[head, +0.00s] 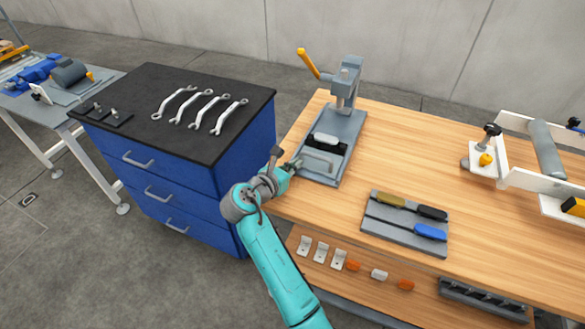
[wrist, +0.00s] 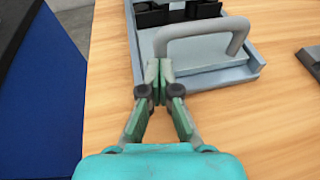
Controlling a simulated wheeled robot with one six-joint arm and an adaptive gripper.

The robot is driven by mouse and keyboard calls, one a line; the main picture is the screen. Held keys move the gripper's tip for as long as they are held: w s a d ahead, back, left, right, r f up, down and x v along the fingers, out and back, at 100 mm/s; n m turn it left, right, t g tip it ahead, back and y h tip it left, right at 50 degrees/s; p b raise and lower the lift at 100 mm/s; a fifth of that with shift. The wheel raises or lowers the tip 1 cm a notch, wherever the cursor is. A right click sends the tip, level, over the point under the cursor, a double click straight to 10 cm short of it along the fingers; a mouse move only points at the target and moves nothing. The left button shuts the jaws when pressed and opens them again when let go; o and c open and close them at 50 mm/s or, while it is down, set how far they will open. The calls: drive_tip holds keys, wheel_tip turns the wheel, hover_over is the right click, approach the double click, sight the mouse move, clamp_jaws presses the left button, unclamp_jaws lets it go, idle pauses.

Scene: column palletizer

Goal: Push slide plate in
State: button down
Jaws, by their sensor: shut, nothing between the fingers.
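The slide plate (head: 312,173) is a grey plate with a raised bar handle at the near end of the arbor press base. In the wrist view the slide plate (wrist: 208,54) lies in its grey base (wrist: 208,78), with the looped handle arching over it. Black parts sit behind the handle. My gripper (wrist: 159,76) is shut and empty, with its fingertips at the left end of the handle, in front of it in the picture. In the head view my gripper (head: 296,164) is at the near left of the base. I cannot tell whether the fingertips touch the handle.
The press (head: 347,82) with its orange lever stands behind the plate. A blue drawer cabinet (head: 170,185) with wrenches on its black top stands close on the left. A tray (head: 385,231) with files lies to the right. The wooden bench between them is clear.

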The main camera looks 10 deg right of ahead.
sight(310, 148)
drive_tip(key=w+d, duration=0.1)
drive_tip(key=w, duration=0.1)
drive_tip(key=w+d, duration=0.4)
drive_tip(key=shift+w, duration=0.4)
drive_tip(key=v, duration=1.1)
drive_tip(key=shift+s+a, duration=0.2)
drive_tip(key=shift+s, duration=0.05)
drive_tip(key=shift+s+d+f, duration=0.1)
drive_tip(key=shift+s+d, duration=0.05)
drive_tip(key=shift+s, duration=0.1)
drive_tip(key=s+d+n+t+y, duration=0.2)
drive_tip(key=s, duration=0.1)
drive_tip(key=s+d+n+t+y, duration=0.1)
drive_tip(key=n+y, duration=0.1)
drive_tip(key=shift+s+f, duration=0.25)
drive_tip(key=shift+s, duration=0.05)
drive_tip(key=shift+s+d+r, duration=0.15)
drive_tip(key=shift+s+d, duration=0.05)
drive_tip(key=x, duration=0.8)
drive_tip(key=r+x, duration=0.1)
drive_tip(key=x, duration=0.3)
drive_tip(key=shift+w+f, duration=0.1)
drive_tip(key=shift+w, duration=0.45)
drive_tip(key=shift+w+d, duration=0.2)
drive_tip(key=shift+w, duration=0.25)
